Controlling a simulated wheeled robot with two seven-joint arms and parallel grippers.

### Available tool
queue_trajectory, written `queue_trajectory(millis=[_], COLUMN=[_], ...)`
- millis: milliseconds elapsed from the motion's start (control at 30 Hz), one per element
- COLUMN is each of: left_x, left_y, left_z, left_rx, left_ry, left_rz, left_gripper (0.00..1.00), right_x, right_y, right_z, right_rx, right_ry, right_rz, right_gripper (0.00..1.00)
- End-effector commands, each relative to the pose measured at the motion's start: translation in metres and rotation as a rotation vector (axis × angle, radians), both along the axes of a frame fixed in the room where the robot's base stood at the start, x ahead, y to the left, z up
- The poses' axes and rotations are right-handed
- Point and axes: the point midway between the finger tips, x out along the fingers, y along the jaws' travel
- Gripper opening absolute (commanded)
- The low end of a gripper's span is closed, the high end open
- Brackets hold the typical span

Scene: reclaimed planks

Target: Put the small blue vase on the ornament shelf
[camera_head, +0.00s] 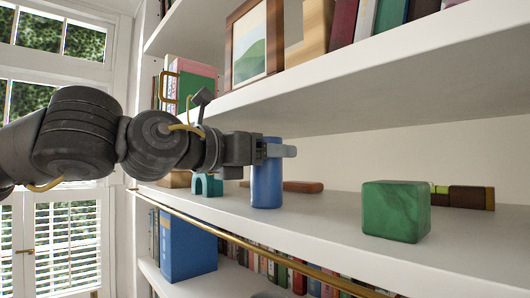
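The small blue vase (267,185) is a plain blue cylinder, upright over the middle shelf (325,222). My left gripper (274,150) reaches in from the left and is shut around the vase's upper part, one finger crossing its front. The vase's base is at the shelf surface; I cannot tell whether it touches or hangs just above. My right gripper is not in view.
A green block (396,211) stands to the right on the same shelf. A teal arch (207,185) is left of the vase, and a brown bar (302,187) lies behind. A brass rail (270,251) runs along the front. The shelf above (350,85) overhangs.

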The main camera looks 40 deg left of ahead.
Motion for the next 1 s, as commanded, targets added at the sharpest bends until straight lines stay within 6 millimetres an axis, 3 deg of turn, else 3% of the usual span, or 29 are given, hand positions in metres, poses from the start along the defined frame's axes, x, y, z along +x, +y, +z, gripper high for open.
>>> queue_trajectory(millis=[433,700,1000], left_x=[-0.002,-0.055,-0.107], left_y=[0.000,0.005,0.009], left_z=[0.005,0.000,0.002], left_rx=[0.000,0.000,-0.001], left_ry=[-0.002,-0.008,-0.002], left_rz=[-0.001,0.001,0.000], left_gripper=[0.72,0.72,0.72], right_x=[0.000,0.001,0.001], right_y=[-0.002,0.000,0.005], right_z=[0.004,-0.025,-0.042], right_rx=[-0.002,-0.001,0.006], right_ry=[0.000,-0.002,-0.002], right_rz=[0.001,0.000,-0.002], right_gripper=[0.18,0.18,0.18])
